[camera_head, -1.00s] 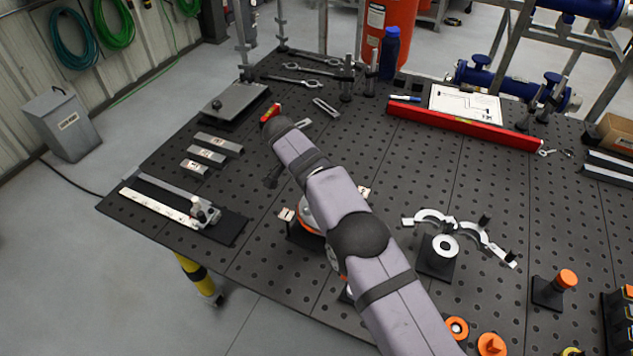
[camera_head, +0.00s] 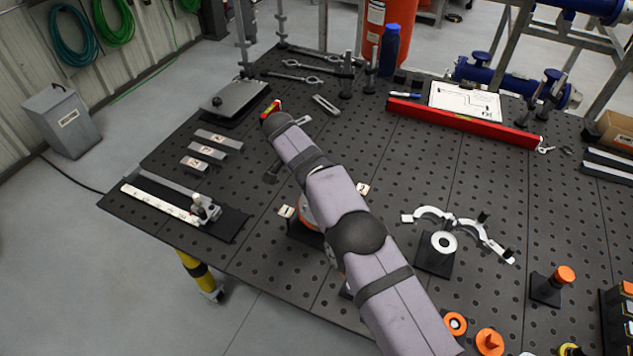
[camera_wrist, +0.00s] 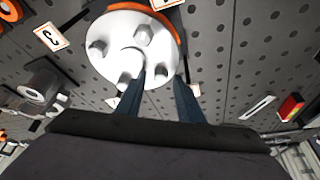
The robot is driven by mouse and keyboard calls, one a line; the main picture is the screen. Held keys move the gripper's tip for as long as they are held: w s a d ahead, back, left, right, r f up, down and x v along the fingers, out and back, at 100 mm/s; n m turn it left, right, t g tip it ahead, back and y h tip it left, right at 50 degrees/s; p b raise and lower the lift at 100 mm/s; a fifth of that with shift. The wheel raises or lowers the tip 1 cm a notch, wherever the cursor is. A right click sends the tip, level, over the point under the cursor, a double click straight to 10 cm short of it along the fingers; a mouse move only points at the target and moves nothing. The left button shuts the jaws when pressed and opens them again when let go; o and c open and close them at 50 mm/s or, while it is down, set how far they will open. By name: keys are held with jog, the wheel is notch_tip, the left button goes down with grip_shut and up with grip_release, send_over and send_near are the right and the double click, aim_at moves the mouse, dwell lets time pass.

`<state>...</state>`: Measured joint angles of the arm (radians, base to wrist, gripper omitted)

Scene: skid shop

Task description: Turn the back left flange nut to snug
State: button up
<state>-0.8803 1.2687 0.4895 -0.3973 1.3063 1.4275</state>
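In the wrist view a round white flange (camera_wrist: 112,60) with an orange rim carries several grey nuts around a central hub. One nut (camera_wrist: 161,73) shows between the tips of my gripper (camera_wrist: 161,78). The two dark fingers are apart; whether they touch the nut cannot be told. Other nuts show at the left (camera_wrist: 97,48), top (camera_wrist: 143,35) and bottom (camera_wrist: 125,80). I cannot tell for sure which is the back left one. In the head view my arm hides the gripper and most of the flange; an orange part (camera_head: 306,212) of its stand shows beside the arm.
A black stand with a pale ring (camera_head: 443,242) and a hinged silver clamp (camera_head: 462,222) lie to the right. A red level (camera_head: 465,124) lies behind. The perforated table is clear in between.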

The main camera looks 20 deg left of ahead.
jog(key=shift+s+f, duration=0.1)
jog(key=shift+f, duration=0.15)
dwell(0.4)
jog(key=shift+n+b, duration=0.3)
jog(key=shift+b, duration=0.4)
